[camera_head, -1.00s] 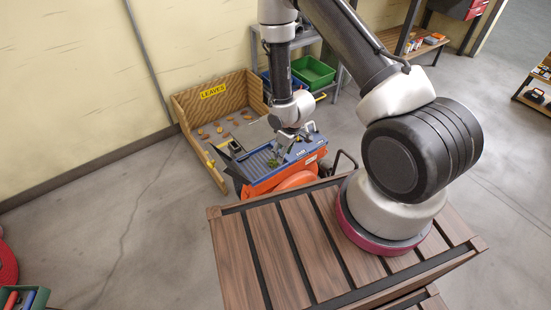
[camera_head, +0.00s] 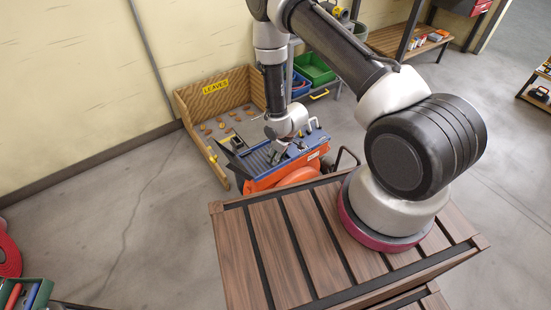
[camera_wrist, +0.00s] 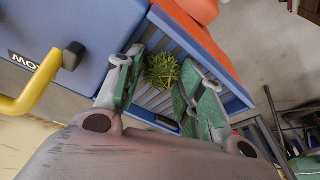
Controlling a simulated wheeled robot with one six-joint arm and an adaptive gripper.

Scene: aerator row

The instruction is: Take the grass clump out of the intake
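The grass clump (camera_wrist: 161,70) is a green tuft on the slatted blue intake (camera_wrist: 150,97) in the wrist view. My gripper (camera_wrist: 163,62) is open, with one green-padded finger on each side of the clump. A gap shows between the clump and the left finger; the right finger is close to it, and I cannot tell whether they touch. In the head view, my gripper (camera_head: 275,156) points down at the intake (camera_head: 256,160) on top of the blue and orange machine (camera_head: 285,172). The clump is hidden behind my gripper there.
A yellow handle (camera_wrist: 35,88) stands out from the blue housing at left in the wrist view. A wooden bay marked LEAVES (camera_head: 187,100) stands behind the machine, with a shelf and a green bin (camera_head: 314,68) beyond. Open floor (camera_head: 100,215) lies to the left.

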